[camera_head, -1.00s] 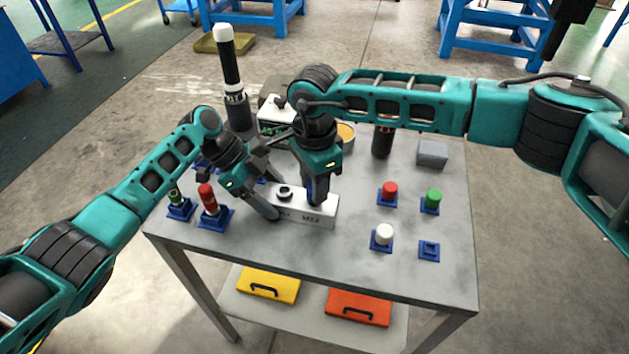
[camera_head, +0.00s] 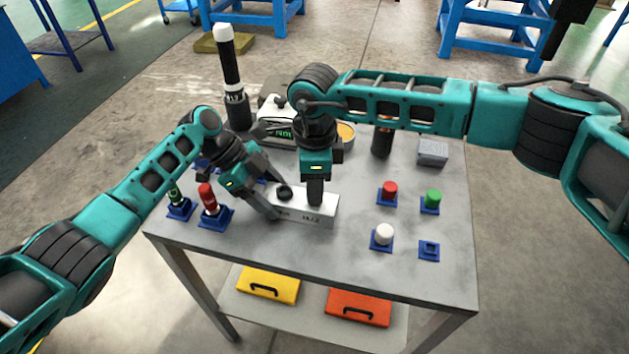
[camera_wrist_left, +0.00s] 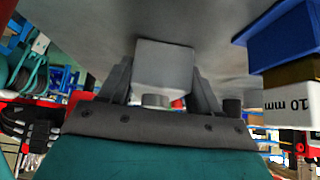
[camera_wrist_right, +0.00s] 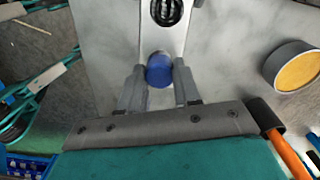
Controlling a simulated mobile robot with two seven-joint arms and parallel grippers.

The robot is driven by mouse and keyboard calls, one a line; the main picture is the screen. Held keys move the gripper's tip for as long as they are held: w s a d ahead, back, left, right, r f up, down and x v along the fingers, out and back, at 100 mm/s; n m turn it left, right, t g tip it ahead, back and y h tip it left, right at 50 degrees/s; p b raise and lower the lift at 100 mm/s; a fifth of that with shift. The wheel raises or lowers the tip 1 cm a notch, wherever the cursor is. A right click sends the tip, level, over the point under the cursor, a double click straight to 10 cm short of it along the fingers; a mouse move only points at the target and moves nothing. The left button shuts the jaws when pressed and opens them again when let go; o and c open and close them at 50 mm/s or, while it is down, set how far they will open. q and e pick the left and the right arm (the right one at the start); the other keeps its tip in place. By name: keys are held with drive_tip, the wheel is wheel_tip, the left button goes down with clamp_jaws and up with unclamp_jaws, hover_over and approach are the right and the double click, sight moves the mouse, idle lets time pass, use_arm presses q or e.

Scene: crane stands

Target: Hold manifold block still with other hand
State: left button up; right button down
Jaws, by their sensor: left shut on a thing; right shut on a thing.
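The pale manifold block (camera_head: 318,214) lies on the grey table, a dark round port (camera_head: 285,192) on its top. My left gripper (camera_head: 277,207) is shut on the block's left end. In the left wrist view the block (camera_wrist_left: 165,62) sits between both fingers. My right gripper (camera_head: 315,194) points down at the top of the block's right end. In the right wrist view it (camera_wrist_right: 160,80) is shut on a round blue cap (camera_wrist_right: 160,69) that sits over the block. The head view hides this cap behind the fingers. I cannot tell how deep it is seated.
Red (camera_head: 389,188), green (camera_head: 433,195) and white (camera_head: 384,232) caps stand in blue holders to the right. One blue holder (camera_head: 429,250) is empty. A red-topped piece (camera_head: 208,197) stands in a holder at left. A device with a green display (camera_head: 281,132) stands behind.

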drive_tip(key=m, duration=0.5)
drive_tip(key=shift+m, duration=0.3)
drive_tip(key=m, duration=0.4)
drive_tip(key=shift+m, duration=0.4)
drive_tip(key=c, duration=0.7)
unclamp_jaws()
drive_tip(key=shift+c, duration=0.8)
